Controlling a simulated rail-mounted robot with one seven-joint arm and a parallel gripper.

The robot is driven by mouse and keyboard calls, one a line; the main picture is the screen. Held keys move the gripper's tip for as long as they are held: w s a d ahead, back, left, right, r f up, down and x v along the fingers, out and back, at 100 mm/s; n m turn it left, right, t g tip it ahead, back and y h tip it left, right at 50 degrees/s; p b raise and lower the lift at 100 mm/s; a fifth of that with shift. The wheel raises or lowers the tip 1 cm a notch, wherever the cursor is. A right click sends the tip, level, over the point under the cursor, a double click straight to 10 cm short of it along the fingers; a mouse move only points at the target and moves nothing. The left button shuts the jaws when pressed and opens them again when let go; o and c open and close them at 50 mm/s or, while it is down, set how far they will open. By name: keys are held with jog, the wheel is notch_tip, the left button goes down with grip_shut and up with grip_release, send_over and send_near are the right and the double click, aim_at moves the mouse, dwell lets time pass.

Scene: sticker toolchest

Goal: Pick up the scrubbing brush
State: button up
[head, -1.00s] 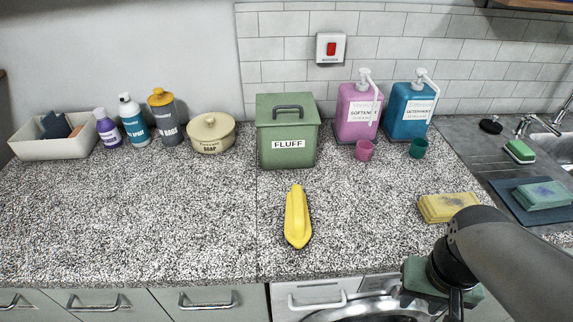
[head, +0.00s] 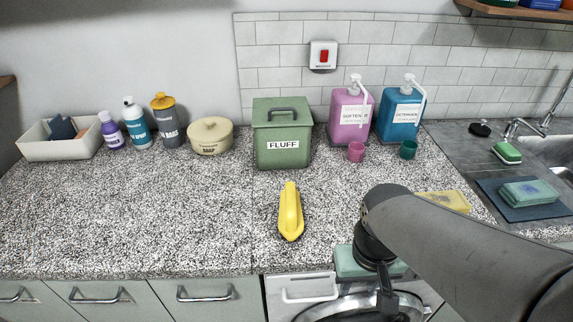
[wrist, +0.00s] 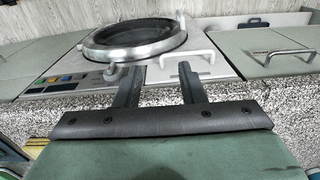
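A long yellow object with a raised top and a dark underside (head: 290,213), which looks like the scrubbing brush, lies on the speckled counter in the head view, in front of the green FLUFF box (head: 282,140). Its bristles cannot be made out. My gripper, with its green body, hangs at the counter's front edge, right of and nearer than the brush; its fingers are mostly hidden there by my arm. In the wrist view my gripper's two dark fingers (wrist: 160,67) stand apart with nothing between them. The brush cannot be identified in the wrist view.
A yellow sponge (head: 445,202) is partly hidden behind my arm. Pink (head: 350,117) and blue (head: 400,115) dispensers with small cups stand at the back. A washer door (wrist: 135,38) is below the counter. The counter left of the brush is clear.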

dwell(0.3)
jog(key=o, duration=0.9)
notch_tip(320, 180, up, 14)
send_over(291, 196)
notch_tip(291, 196, down, 17)
